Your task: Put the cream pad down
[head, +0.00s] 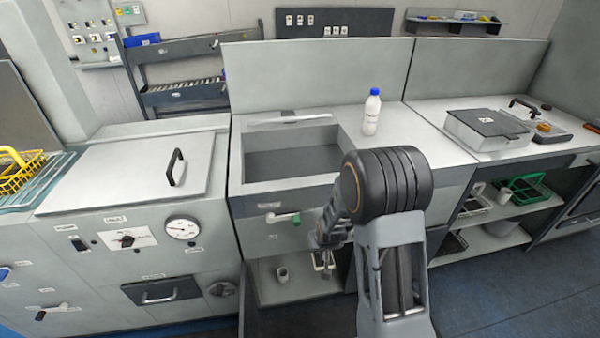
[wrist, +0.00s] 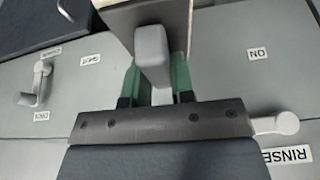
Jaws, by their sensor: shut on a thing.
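In the wrist view my gripper (wrist: 155,80) has its two green fingers closed on a pale grey, block-shaped grip (wrist: 151,50). A flat, dark-faced piece with a cream edge (wrist: 178,14) shows behind that grip at the top of the picture; it appears to be the cream pad, and the rest is cut off. I cannot tell whether the pad touches any surface.
The sink (head: 290,160) has a white bottle with a blue cap (head: 371,112) to its right. A lower shelf (head: 290,290) holds a cup (head: 282,275). A grey box (head: 487,130) stands on the right counter.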

